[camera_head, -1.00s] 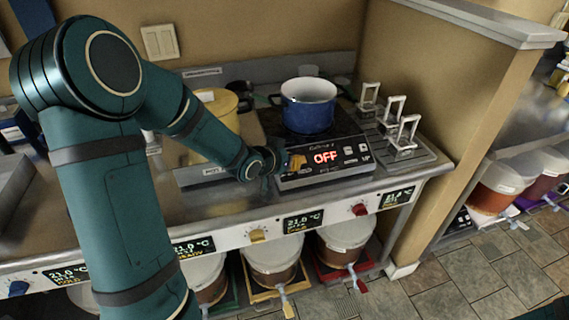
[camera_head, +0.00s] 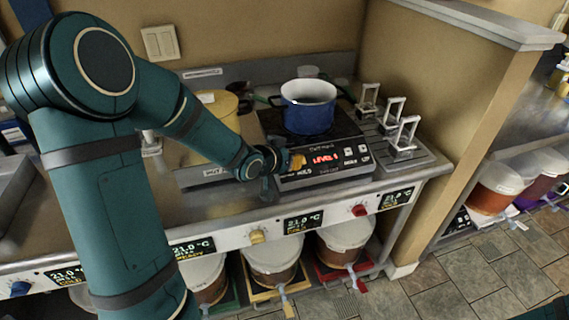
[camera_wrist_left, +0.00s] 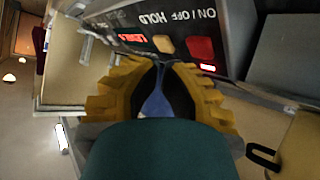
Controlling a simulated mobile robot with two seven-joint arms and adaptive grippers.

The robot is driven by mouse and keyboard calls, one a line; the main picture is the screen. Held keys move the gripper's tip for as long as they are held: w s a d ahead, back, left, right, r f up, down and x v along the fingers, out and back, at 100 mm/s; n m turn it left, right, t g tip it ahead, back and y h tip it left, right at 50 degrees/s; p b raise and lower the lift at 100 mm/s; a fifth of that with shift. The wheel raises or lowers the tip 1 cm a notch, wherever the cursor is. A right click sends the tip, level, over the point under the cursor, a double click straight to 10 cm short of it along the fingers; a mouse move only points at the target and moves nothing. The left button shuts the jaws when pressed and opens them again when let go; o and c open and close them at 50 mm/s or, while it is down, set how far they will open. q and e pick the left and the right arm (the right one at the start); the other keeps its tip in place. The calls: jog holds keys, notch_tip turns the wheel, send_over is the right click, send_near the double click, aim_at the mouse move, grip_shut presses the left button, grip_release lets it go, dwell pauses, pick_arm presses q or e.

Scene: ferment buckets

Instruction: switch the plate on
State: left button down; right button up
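The plate (camera_head: 350,146) is a black hot plate on the steel counter, with a blue pot (camera_head: 307,112) on it. Its red display (camera_head: 324,158) is lit and reads LEVEL with a digit, probably 4. In the left wrist view, the red ON/OFF button (camera_wrist_left: 200,49) has a lit red light below it, and a tan button (camera_wrist_left: 163,44) sits beside it near the word HOLD. My left gripper (camera_head: 298,161) is at the left of the panel. Its yellow fingers (camera_wrist_left: 159,62) look shut and empty, tips close to the buttons; contact cannot be told. My right gripper is out of view.
A yellow pot (camera_head: 216,118) stands left of the plate. A drip tray (camera_head: 424,158) with metal holders is to the right, before a partition wall (camera_head: 440,110). Lidded buckets (camera_head: 273,262) stand under the counter, below a strip with temperature displays (camera_head: 303,222) and knobs.

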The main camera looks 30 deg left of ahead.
pick_arm(q)
notch_tip(320, 180, up, 5)
jog(key=s+d+p, duration=0.2)
jog(key=shift+d+r, duration=0.15)
dwell(0.4)
dwell(0.7)
jog(key=s+d+f+g+h, duration=0.1)
jog(key=s+d+f+g, duration=0.1)
jog(key=d+f, duration=0.4)
jog(key=s+d+f+g+h, duration=0.15)
jog(key=d+f, duration=0.25)
jog(key=f, duration=0.5)
jog(key=s+d+f+g, duration=0.6)
jog(key=s+d+f, duration=0.4)
jog(key=s+f, duration=0.3)
jog(key=shift+s+n, duration=0.4)
